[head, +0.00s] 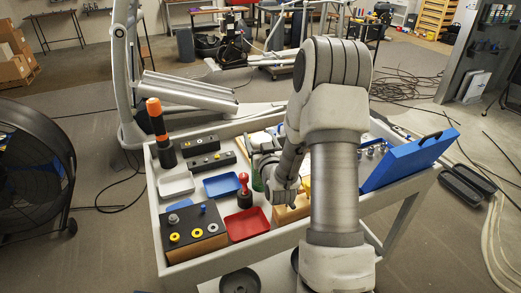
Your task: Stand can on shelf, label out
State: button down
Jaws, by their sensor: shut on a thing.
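My arm reaches down over a light grey work cart (156,215), and my gripper (262,172) is low over its middle. No shelf can be clearly picked out on the cart. A dark rack (492,45) with small items stands at the far right, well away from my gripper.
Close to my gripper are a red-topped black post (244,185), a red tray (247,223) and a blue tray (221,186). An orange-and-black cylinder (159,130) stands at the back left. A blue case (405,160) is at the right. Cables (405,85) lie on the floor.

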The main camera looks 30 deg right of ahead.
jog(key=shift+f, duration=1.9)
jog(key=shift+f+b, duration=0.15)
jog(key=shift+b, duration=0.25)
grip_release()
